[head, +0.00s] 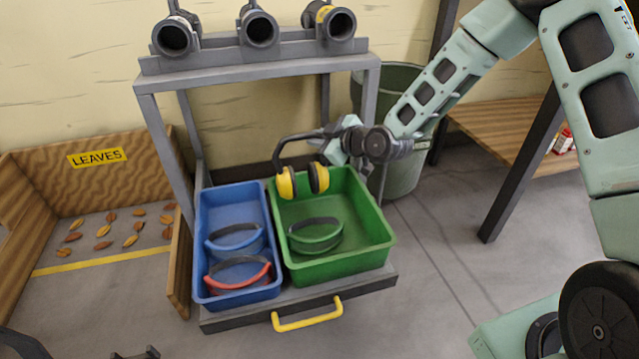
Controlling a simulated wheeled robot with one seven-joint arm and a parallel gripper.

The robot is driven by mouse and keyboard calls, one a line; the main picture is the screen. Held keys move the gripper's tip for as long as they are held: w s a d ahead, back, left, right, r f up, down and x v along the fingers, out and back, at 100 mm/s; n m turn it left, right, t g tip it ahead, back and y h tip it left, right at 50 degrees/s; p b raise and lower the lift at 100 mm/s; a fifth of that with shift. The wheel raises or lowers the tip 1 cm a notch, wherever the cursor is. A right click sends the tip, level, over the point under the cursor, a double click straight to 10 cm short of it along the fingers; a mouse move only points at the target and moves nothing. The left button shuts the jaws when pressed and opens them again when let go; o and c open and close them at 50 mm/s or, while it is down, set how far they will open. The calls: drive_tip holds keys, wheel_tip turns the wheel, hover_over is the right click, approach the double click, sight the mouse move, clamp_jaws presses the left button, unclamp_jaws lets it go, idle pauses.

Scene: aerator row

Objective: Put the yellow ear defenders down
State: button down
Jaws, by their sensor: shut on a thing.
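The yellow ear defenders (286,185) have a dark headband and two yellow cups. My gripper (322,139) is shut on their headband near its top, and the cups hang down. They appear above the back left part of the green tray (366,256), in front of the rack. Whether the cups touch the tray cannot be told.
Both trays stand on a low grey drawer shelf with a yellow handle (307,315). The grey rack (260,68) above carries three dark tubes. A wooden bin labelled LEAVES (97,157) is at left. A grey-green barrel (405,175) stands behind at right.

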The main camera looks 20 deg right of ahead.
sight(325, 170)
wheel_tip(325, 170, down, 9)
drive_tip(key=b, duration=0.4)
drive_tip(key=shift+f, duration=0.15)
drive_tip(key=c, duration=1.4)
unclamp_jaws()
